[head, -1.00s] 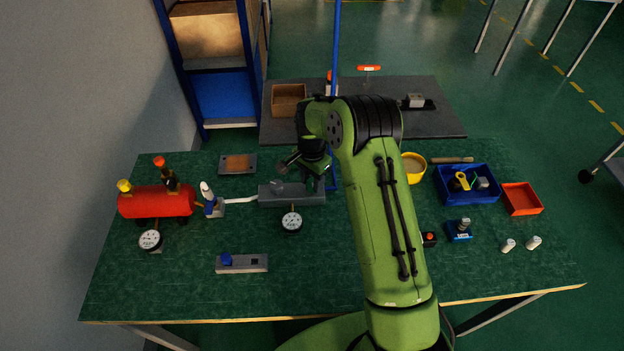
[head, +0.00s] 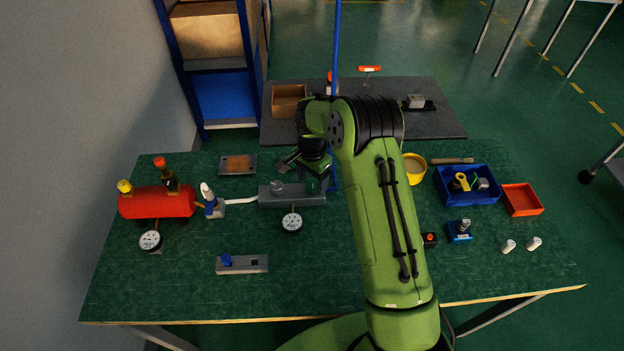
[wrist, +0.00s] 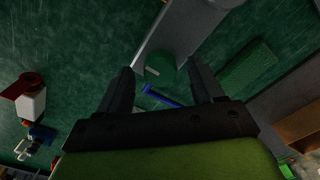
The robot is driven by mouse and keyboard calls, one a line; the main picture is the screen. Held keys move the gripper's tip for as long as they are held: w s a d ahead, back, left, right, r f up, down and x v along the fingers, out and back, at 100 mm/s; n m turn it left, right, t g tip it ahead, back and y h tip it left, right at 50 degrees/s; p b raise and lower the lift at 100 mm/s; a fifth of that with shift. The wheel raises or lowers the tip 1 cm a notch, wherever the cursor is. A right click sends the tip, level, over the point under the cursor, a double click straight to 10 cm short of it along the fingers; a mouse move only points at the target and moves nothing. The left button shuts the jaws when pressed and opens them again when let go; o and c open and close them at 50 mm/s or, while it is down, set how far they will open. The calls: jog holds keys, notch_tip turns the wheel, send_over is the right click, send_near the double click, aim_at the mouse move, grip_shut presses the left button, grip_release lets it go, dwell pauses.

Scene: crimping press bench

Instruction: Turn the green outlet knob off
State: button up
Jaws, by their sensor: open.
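In the wrist view a round green knob (wrist: 160,66) shows between my two fingers, beside the edge of a grey block (wrist: 190,28). My gripper (wrist: 162,78) is open, one finger on each side of the knob; I cannot tell whether either finger touches it. In the head view the grey block (head: 292,199) lies at mid-table, and my gripper (head: 284,164) is above its back edge, partly hidden by my own arm. A green part (head: 313,187) shows at the block's right end, mostly covered by my wrist.
A gauge (head: 292,222) sits in front of the block. A blue post (head: 337,45) rises close behind my gripper.

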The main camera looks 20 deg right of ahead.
aim_at(312, 183)
notch_tip(312, 183, up, 15)
jog(key=p, duration=0.2)
jog(key=shift+p, duration=0.3)
jog(key=shift+r, duration=0.2)
jog(key=s+r+n+t, duration=0.3)
jog(key=s+r+n, duration=0.3)
jog(key=s+r, duration=0.85)
jog(key=s+f+n+t, duration=0.2)
jog(key=s+n, duration=0.3)
jog(key=s, duration=1.2)
jog(key=shift+s+f+t, duration=0.15)
jog(key=shift+t, duration=0.15)
